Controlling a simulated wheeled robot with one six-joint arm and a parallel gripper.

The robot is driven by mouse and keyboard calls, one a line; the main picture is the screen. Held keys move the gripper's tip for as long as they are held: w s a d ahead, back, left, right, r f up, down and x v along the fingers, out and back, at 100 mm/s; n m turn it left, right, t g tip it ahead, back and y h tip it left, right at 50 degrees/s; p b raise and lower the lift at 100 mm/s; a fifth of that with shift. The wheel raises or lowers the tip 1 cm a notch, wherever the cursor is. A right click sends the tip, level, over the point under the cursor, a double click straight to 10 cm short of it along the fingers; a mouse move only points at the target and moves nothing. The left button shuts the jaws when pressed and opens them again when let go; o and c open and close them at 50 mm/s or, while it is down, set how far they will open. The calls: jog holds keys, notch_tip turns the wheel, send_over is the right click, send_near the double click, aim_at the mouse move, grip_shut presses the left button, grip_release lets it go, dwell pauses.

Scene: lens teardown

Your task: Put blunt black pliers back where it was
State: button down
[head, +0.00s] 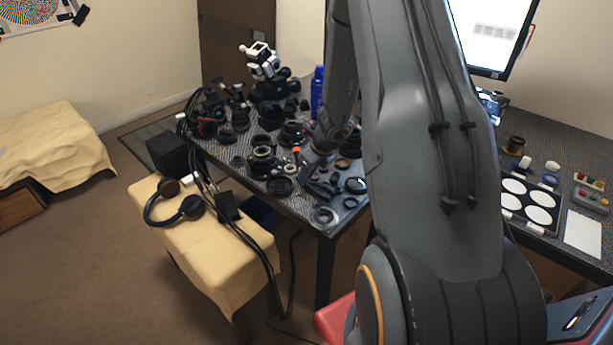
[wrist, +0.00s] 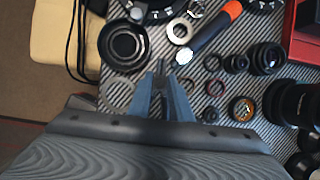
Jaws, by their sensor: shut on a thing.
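In the wrist view my gripper (wrist: 163,92) points down at the patterned table, its two grey fingers close together. It is shut on a small dark tool, the blunt black pliers (wrist: 160,68), whose narrow end shows just beyond the fingertips. The rest of the pliers is hidden by the fingers. I cannot tell whether they touch the table. In the head view my gripper is among the lens parts near the table's front corner, and the pliers are not clearly distinguishable there.
The table (head: 328,226) is crowded with lenses and rings. A black ring (wrist: 124,46) lies left of my gripper; an orange-and-black tool (wrist: 212,30) lies beyond it to the right. Several small rings and lenses lie on the right. Headphones (head: 190,207) rest on a cloth-covered stool.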

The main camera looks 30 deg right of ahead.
jog(key=shift+f+b, duration=0.55)
jog(key=shift+b, duration=0.05)
jog(key=c, duration=1.9)
grip_release()
jog(key=shift+r, duration=0.15)
jog(key=shift+r+p, duration=0.6)
jog(key=shift+p, duration=0.3)
jog(key=v, duration=1.1)
jog(key=s+a+r+n+g, duration=0.1)
jog(key=s+a+r+n, duration=0.3)
jog(key=s+a+n, duration=0.5)
jog(key=s+a+r+n+g+h, duration=0.1)
jog(key=s+a+r+n, duration=0.3)
jog(key=n, duration=1.9)
jog(key=s+a+g, duration=0.1)
jog(key=s+a, duration=0.4)
jog(key=shift+s+a+r+h+p, duration=0.3)
jog(key=shift+s+a, duration=0.05)
